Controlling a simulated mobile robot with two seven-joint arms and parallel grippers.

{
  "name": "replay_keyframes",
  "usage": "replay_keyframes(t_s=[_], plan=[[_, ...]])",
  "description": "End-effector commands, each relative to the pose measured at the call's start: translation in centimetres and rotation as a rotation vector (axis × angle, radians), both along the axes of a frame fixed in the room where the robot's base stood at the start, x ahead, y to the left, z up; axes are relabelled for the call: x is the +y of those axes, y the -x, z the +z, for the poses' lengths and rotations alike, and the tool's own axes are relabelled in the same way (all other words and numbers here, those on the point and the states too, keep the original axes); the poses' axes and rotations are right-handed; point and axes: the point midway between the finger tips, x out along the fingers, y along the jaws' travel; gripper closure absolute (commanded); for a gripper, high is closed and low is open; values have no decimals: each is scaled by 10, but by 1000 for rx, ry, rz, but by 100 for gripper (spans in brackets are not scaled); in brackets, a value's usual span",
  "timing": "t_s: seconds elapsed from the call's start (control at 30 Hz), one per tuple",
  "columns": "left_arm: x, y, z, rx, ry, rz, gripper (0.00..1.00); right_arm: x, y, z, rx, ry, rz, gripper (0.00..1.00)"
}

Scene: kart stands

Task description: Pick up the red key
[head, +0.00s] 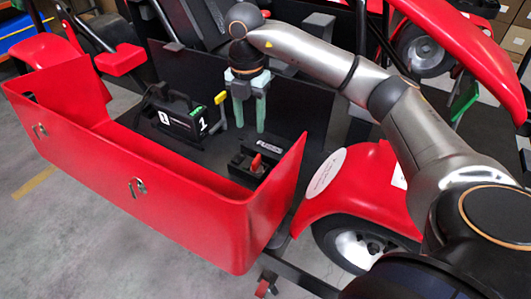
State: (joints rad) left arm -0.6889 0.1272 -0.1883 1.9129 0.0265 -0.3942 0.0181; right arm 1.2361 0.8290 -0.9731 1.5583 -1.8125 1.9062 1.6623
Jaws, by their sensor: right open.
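The red key (257,163) stands in a black box marked as fuses (262,146) inside the red kart's side compartment. My right gripper (250,127) points down with its pale green fingers apart and nothing between them. It is above and behind the key, slightly to its left in the head view, and not touching it. My left gripper is not in view.
A red side panel (130,178) walls the near side of the compartment. A black case with white labels (180,118) and a yellow-topped lever (219,97) stand left of the gripper. A red fender and wheel (355,245) are at right.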

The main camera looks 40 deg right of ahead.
Motion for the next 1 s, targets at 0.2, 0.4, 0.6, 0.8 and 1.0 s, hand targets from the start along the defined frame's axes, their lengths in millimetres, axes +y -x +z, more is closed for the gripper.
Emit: replay_keyframes(t_s=[0.2, 0.4, 0.6, 0.8, 1.0], plan=[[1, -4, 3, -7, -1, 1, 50, 0, 0, -5, 2, 1, 1, 51], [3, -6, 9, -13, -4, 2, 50, 0, 1, -40, 4, 0, 1, 51], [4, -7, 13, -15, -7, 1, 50, 0, 1, -67, 2, 1, 0, 51], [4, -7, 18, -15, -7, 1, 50, 0, 2, -82, 3, -1, 0, 51], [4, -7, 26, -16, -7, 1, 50, 0, 4, -113, 3, -1, 1, 51]])
